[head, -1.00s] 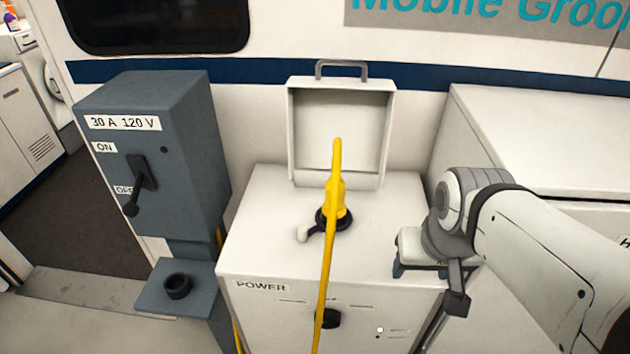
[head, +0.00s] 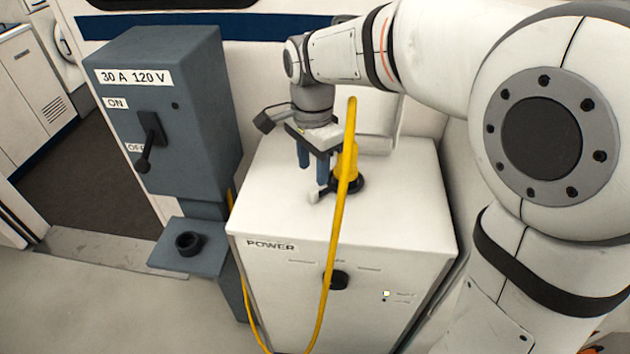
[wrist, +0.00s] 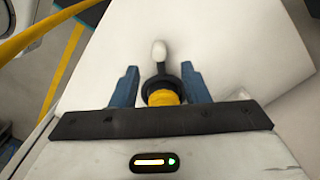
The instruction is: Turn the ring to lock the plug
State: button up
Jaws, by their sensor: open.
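The yellow plug (head: 346,163) stands upright in the black ring (head: 355,186) on top of the white power box. A short lever with a pale knob (head: 314,196) sticks out from the ring toward the front left. In the wrist view the plug (wrist: 163,98), ring (wrist: 174,82) and knob (wrist: 159,50) lie in line between the fingers. My gripper (head: 313,167) points down with its blue fingers apart and empty, just above and behind-left of the knob in the head view. In the wrist view my gripper (wrist: 160,70) shows a finger on either side. Contact cannot be judged.
The plug's yellow cable (head: 337,240) arches up and hangs down the front of the white power box (head: 270,222). A grey switch box (head: 195,120) with a lever stands left, above a shelf with a black socket (head: 188,243). My arm covers much of the right side.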

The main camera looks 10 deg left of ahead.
aim_at(314, 189)
notch_tip(314, 189, down, 7)
jog(key=shift+r, duration=0.1)
jog(key=shift+c, duration=0.4)
grip_shut()
dwell(0.4)
